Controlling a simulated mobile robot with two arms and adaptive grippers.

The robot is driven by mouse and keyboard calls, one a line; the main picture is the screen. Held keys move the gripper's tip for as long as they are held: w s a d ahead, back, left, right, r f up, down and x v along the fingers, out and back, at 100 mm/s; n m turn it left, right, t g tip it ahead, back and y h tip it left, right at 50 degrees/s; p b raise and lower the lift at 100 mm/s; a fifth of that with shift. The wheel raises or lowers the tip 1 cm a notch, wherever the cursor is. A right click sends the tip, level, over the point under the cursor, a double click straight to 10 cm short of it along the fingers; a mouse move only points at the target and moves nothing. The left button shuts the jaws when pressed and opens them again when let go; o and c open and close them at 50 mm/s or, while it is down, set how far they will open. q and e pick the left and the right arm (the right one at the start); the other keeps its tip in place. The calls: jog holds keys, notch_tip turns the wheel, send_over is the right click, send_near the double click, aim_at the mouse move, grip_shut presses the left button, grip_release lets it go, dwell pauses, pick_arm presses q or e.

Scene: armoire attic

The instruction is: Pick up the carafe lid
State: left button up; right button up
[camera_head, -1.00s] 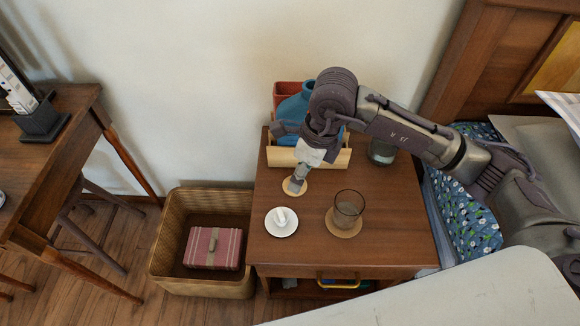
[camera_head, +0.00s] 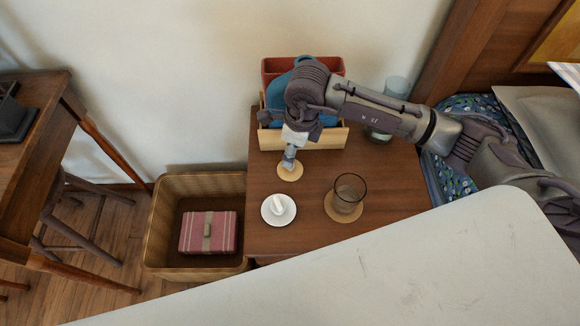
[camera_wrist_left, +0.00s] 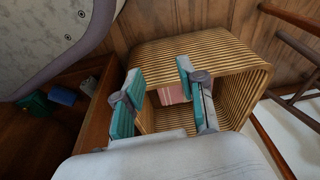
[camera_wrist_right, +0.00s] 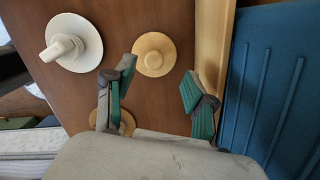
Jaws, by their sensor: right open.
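A round tan disc with a small central knob, which looks like the carafe lid (camera_head: 290,173), lies on the wooden side table (camera_head: 265,237). The lid also shows in the right wrist view (camera_wrist_right: 153,53), just beyond my right fingertips. My right gripper (camera_head: 289,160) points down over it; its fingers (camera_wrist_right: 150,85) are apart with nothing between them. A clear glass vessel, perhaps the carafe (camera_head: 380,132), stands at the back right, partly hidden by my right arm. My left gripper (camera_wrist_left: 158,80) is open and empty, with a wicker basket in its view.
A glass (camera_head: 348,192) stands on a tan coaster to the right. A wooden holder (camera_head: 322,137) with blue and red items is behind. The wicker basket (camera_head: 158,222) holds a pink striped box.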

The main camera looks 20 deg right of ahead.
aim_at(285, 174)
jog(key=f, duration=0.3)
jog(key=a+f, duration=0.1)
jog(key=f, duration=0.1)
jog(key=shift+s, duration=0.15)
jog(key=shift+f+b, duration=0.15)
jog(key=shift+b, duration=0.15)
pick_arm(q)
jog(key=shift+w+r, duration=0.45)
jog(key=shift+r, duration=0.35)
pick_arm(e)
grip_shut()
